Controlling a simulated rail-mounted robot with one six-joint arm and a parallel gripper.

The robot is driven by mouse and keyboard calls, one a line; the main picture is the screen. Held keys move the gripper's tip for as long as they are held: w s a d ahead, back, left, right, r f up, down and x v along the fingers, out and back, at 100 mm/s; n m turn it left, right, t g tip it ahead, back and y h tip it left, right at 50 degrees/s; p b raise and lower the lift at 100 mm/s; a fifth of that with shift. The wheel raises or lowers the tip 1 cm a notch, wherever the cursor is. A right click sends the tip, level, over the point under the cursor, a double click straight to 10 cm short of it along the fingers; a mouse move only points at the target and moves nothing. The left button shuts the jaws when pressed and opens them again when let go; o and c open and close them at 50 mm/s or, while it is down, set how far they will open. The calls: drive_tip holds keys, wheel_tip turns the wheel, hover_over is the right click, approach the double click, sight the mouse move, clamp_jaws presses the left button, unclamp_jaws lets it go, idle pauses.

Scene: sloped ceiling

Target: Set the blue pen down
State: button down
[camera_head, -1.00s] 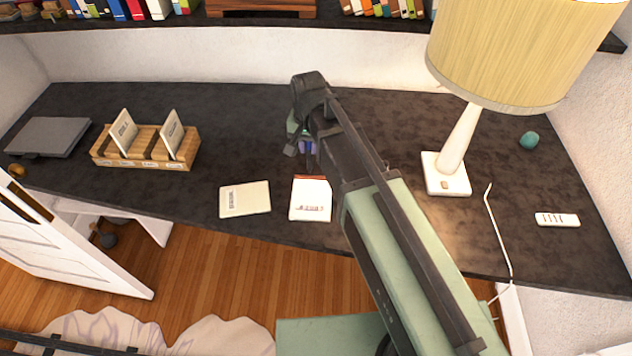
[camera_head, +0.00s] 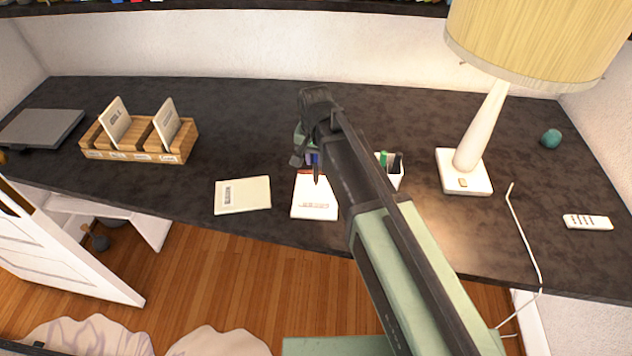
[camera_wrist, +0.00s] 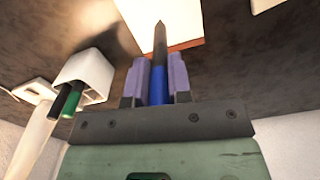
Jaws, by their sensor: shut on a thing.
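My gripper (camera_wrist: 160,80) is shut on the blue pen (camera_wrist: 159,74), which sits between its two purple fingers with the dark tip pointing out past them. In the head view my gripper (camera_head: 312,160) is above the back edge of a white notepad (camera_head: 315,200) with a red top strip, and the arm hides part of it. The pen's dark tip shows there over the notepad. In the wrist view the pad's pale surface (camera_wrist: 180,20) is beyond the pen tip. I cannot tell whether the tip touches it.
A white pen cup (camera_head: 393,177) with a green and a dark pen stands right of my arm. A pale booklet (camera_head: 243,195) lies left of the notepad. A wooden card holder (camera_head: 140,152), a lamp (camera_head: 464,172) and a remote (camera_head: 587,222) are farther out. Dark desk is bare between them.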

sight(316, 169)
wheel_tip(316, 169, down, 4)
drive_tip(key=b, duration=0.4)
drive_tip(key=shift+f, duration=0.25)
drive_tip(key=shift+r, duration=0.3)
drive_tip(key=shift+f, duration=0.25)
drive_tip(key=c, duration=1.1)
unclamp_jaws()
drive_tip(key=shift+r, duration=0.1)
drive_tip(key=shift+o, duration=0.2)
wheel_tip(316, 169, up, 13)
drive_tip(key=p, duration=1.2)
drive_tip(key=shift+f, duration=0.3)
